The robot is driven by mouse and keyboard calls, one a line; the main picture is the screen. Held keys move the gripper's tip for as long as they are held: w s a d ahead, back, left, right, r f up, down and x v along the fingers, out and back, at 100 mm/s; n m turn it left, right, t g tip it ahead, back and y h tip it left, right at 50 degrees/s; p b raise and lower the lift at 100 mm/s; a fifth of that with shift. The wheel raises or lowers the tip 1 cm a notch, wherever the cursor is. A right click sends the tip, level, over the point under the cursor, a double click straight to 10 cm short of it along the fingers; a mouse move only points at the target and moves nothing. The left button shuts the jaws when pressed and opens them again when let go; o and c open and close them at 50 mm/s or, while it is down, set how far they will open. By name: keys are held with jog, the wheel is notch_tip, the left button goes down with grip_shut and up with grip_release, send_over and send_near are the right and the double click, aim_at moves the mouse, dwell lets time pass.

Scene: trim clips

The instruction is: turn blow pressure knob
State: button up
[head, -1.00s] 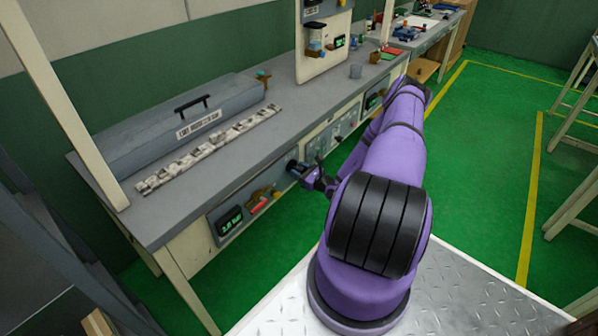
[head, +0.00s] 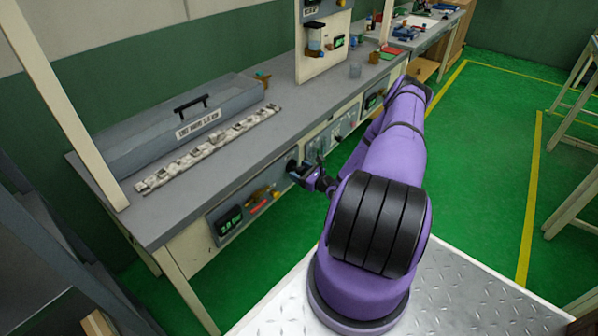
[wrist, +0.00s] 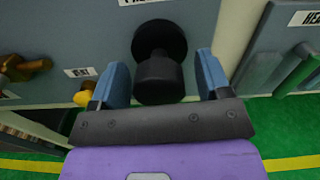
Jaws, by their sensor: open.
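A black round knob (wrist: 159,80) sticks out from the grey panel (wrist: 90,35) on the front of the bench, in the middle of the wrist view. My gripper (wrist: 160,86) is open, with one blue finger on each side of the knob. A gap shows between each finger and the knob. In the head view my gripper (head: 303,170) is at the bench front, and the knob (head: 292,165) shows small and dark at its tip. A white label above the knob is cut off by the frame edge.
A green-lit display (head: 230,222) and a brass valve (wrist: 22,68) with a yellow part (wrist: 83,98) are left of the knob. A long grey box (head: 170,125) and a strip of clips (head: 208,150) lie on the bench top (head: 300,110).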

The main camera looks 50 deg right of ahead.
jog(key=s, duration=1)
jog(key=shift+d, duration=0.4)
jog(key=shift+s, duration=0.1)
jog(key=w+a+r+n+g+y, duration=0.3)
jog(key=a+r+n+y, duration=0.15)
jog(key=r, duration=0.45)
jog(key=w+a+r+n+g+y, duration=0.35)
jog(key=r+n, duration=0.25)
jog(key=r, duration=0.3)
jog(key=w+a+r+n+g+y, duration=0.25)
jog(key=a+r+n+g, duration=0.2)
jog(key=r, duration=0.45)
jog(key=s+a+r+n+g+h, duration=0.35)
jog(key=a+r+n+g, duration=0.4)
jog(key=a+r, duration=0.75)
jog(key=s+a+r+n+t+h, duration=0.2)
jog(key=s+r+n, duration=0.2)
jog(key=s, duration=0.3)
jog(key=s+a+r+n+t+h, duration=0.2)
jog(key=s+a+r+n+h, duration=0.1)
jog(key=s+r, duration=0.4)
jog(key=s+a+r+n+t+h, duration=0.2)
jog(key=s+a+r+n+h, duration=0.1)
jog(key=s+r, duration=0.3)
jog(key=shift+s+a+n, duration=0.25)
jog(key=shift+s+n, duration=0.25)
jog(key=shift+n, duration=0.35)
